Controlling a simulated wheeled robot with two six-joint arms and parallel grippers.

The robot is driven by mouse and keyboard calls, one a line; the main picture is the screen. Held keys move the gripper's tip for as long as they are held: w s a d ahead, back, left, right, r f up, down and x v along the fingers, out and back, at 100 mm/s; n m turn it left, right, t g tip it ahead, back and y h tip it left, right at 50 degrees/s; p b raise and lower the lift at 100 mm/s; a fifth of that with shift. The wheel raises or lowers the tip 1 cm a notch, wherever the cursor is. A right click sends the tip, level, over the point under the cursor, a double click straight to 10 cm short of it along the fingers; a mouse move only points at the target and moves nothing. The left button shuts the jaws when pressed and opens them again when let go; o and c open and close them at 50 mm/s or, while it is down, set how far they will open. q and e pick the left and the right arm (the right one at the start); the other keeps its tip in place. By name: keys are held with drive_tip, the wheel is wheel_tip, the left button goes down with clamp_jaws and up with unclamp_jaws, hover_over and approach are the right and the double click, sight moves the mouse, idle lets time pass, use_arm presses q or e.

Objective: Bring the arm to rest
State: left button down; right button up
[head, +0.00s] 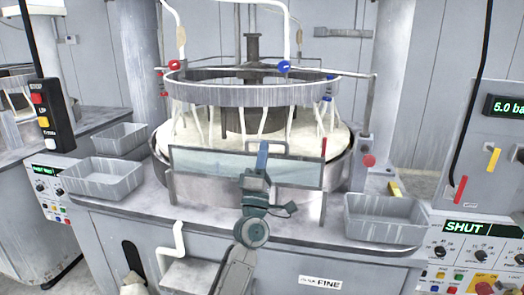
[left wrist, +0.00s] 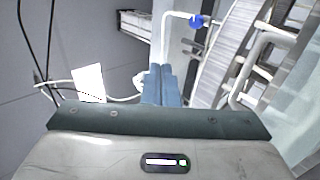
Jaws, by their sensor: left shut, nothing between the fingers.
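My left arm rises from the bottom middle of the head view. Its left gripper (head: 263,148) points up, in front of the clear guard panel (head: 205,162) of the polishing machine. In the left wrist view the two blue fingers of the left gripper (left wrist: 158,72) lie together, shut, with nothing between them. I cannot tell the exact gap between the gripper and the panel. My right gripper is not in view.
The round platen (head: 290,146) sits under a grey ring (head: 235,97) with several hoses. Grey trays stand at left (head: 100,184) and right (head: 385,232) on the machine deck. A control panel reading SHUT (head: 478,227) is at right. A white bent pipe (head: 180,238) is at the front.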

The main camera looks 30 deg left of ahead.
use_arm(q)
drive_tip(key=s+d+f+m+g+h, duration=0.35)
drive_tip(key=f+m, duration=0.25)
drive_tip(key=f, duration=0.3)
drive_tip(key=s+d+f+m+g+h, duration=0.35)
drive_tip(key=f+m, duration=0.25)
drive_tip(key=f, duration=0.2)
drive_tip(key=s+d+f+m+g+h, duration=0.2)
drive_tip(key=s+f+m+g+h, duration=0.3)
drive_tip(key=f, duration=0.4)
drive_tip(key=s+a+f+m+g+y, duration=0.25)
drive_tip(key=s+f+g, duration=0.45)
drive_tip(key=s, duration=0.7)
drive_tip(key=s+a+f+m+g+y, duration=0.2)
drive_tip(key=s+a+f+g+y, duration=0.2)
drive_tip(key=s+f, duration=0.7)
wheel_tip(320, 180, down, 26)
drive_tip(key=s+a+g, duration=0.1)
drive_tip(key=a, duration=0.2)
drive_tip(key=s+a+f+g, duration=0.1)
drive_tip(key=s+f, duration=1.8)
drive_tip(key=f, duration=0.2)
drive_tip(key=shift+s+f+b, duration=0.25)
drive_tip(key=shift+f+b, duration=0.05)
drive_tip(key=shift+b, duration=0.05)
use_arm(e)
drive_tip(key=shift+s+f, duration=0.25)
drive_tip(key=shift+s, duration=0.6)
